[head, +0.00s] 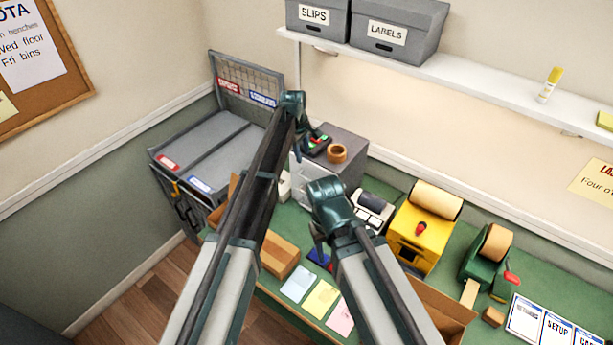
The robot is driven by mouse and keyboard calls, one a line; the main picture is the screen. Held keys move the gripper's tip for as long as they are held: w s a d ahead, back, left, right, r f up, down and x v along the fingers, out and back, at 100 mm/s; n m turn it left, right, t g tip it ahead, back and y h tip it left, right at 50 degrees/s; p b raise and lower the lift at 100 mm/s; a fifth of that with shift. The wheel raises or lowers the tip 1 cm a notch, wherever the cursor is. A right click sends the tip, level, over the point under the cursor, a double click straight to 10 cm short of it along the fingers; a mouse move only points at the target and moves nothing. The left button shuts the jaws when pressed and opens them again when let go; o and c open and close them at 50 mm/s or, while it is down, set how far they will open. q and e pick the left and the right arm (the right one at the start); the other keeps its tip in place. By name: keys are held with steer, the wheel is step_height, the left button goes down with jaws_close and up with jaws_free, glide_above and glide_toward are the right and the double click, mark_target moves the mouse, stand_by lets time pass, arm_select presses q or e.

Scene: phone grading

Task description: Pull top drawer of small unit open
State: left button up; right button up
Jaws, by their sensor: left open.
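The small drawer unit (350,172) is a grey box at the back of the green bench. Its paler front (303,183) faces left and is partly hidden by my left arm and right gripper, so the top drawer's handle is not clear. My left gripper (301,146) is open at the unit's upper front edge, with its fingers pointing down; I cannot tell whether it touches the drawer. My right gripper (319,240) hangs over the bench in front of the unit; its fingers are too small and dark to read.
A brown tape roll (337,153) and a dark device (316,143) lie on the unit. A yellow dispenser (423,232) and a green tape dispenser (486,252) stand to the right. A grey two-lid bin (207,150) stands left. A shelf (470,88) runs above.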

mark_target(307, 179)
arm_select(q)
steer(key=f+b, duration=0.4)
steer(key=w+d+f+b, duration=0.1)
steer(key=f+b, duration=0.3)
steer(key=f, duration=0.1)
steer(key=w+f+b, duration=0.1)
steer(key=f+b, duration=0.3)
steer(key=b, duration=0.1)
steer(key=shift+d+f, duration=0.2)
jaws_close()
stand_by(1.1)
